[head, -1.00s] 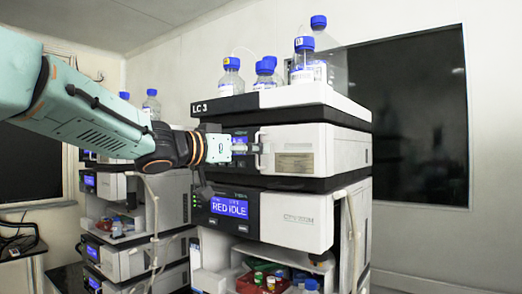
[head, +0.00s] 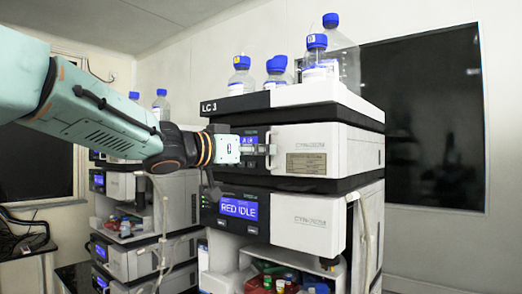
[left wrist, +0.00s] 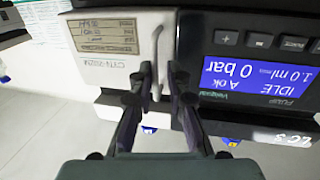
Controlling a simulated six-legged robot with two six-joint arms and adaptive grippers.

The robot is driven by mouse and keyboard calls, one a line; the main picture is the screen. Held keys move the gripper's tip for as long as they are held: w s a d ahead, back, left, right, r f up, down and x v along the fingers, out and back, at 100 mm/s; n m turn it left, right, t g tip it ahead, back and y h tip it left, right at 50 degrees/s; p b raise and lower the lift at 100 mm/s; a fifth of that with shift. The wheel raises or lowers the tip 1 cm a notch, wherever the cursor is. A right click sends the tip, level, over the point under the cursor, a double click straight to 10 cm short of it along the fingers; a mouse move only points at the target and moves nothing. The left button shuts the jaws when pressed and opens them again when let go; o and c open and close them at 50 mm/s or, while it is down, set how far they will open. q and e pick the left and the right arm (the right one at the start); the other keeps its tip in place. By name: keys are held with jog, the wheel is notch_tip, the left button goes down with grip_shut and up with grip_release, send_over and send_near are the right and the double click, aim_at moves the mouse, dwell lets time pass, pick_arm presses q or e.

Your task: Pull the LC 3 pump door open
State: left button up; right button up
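The LC 3 stack (head: 285,105) stands right of centre in the head view. Its pump is the upper module, with a white door (head: 306,150) that looks closed. A pale upright handle (head: 271,158) is at the door's left edge. The handle also shows in the left wrist view (left wrist: 157,85), between the dark fingers. My left gripper (head: 266,149) reaches it from the left, and in the wrist view its fingers (left wrist: 160,76) are close together on either side of the handle, seemingly shut on it. My right gripper is not in view.
Blue-capped bottles (head: 316,58) stand on top of the stack. Below the pump is a module with a RED IDLE screen (head: 238,208). A pale tube (head: 363,230) hangs at its right. Another stack (head: 128,185) stands behind my left arm.

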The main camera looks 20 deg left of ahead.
pick_arm(q)
jog(key=shift+s+d+r, duration=0.1)
jog(key=shift+s+r, duration=0.35)
jog(key=shift+s, duration=0.25)
grip_shut()
jog(key=shift+w+f, duration=0.2)
jog(key=shift+w, duration=0.2)
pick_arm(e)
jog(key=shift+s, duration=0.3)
pick_arm(q)
jog(key=shift+f, duration=0.1)
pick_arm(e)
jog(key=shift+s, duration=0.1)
